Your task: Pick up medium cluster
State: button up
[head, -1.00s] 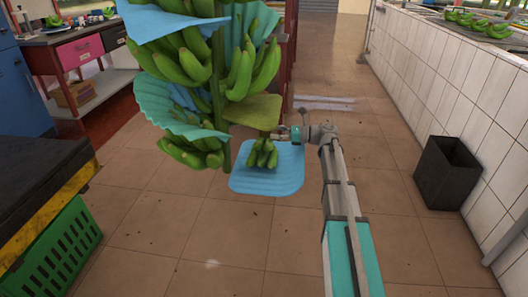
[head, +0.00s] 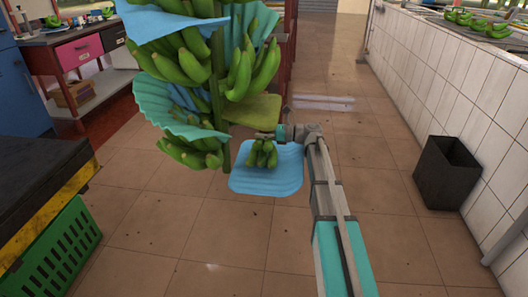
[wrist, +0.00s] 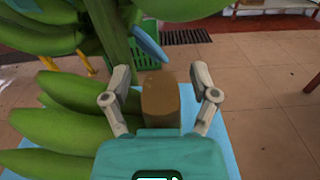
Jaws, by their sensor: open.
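A small green banana cluster (head: 262,155) shows against a blue pad (head: 285,180), below and right of the hanging stem. My gripper (head: 268,135) is at the top of this cluster in the head view. In the wrist view my gripper (wrist: 160,76) is open, with a brown, block-like piece (wrist: 160,100) between its fingers. Visible gaps separate the fingers from the piece. Whether it is the cluster's cut crown is not certain.
The hanging stem (head: 218,80) with several banana hands and blue sheets is just left of my gripper. An olive-green pad (head: 253,108) is close above. A green crate (head: 55,250) stands at left, a dark bin (head: 447,172) at right. The floor between is open.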

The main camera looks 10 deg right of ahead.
grip_shut()
dwell(0.4)
jog(key=shift+r, duration=0.15)
jog(key=shift+d+r+p, duration=0.2)
jog(key=shift+r+p, duration=0.15)
jog(key=shift+p, duration=0.15)
notch_tip(320, 180, up, 6)
jog(key=p, duration=0.6)
jog(key=shift+r, duration=0.2)
jog(key=v, duration=1.9)
jog(key=shift+s+d, duration=0.15)
jog(key=shift+d, duration=0.1)
jog(key=shift+f, duration=0.15)
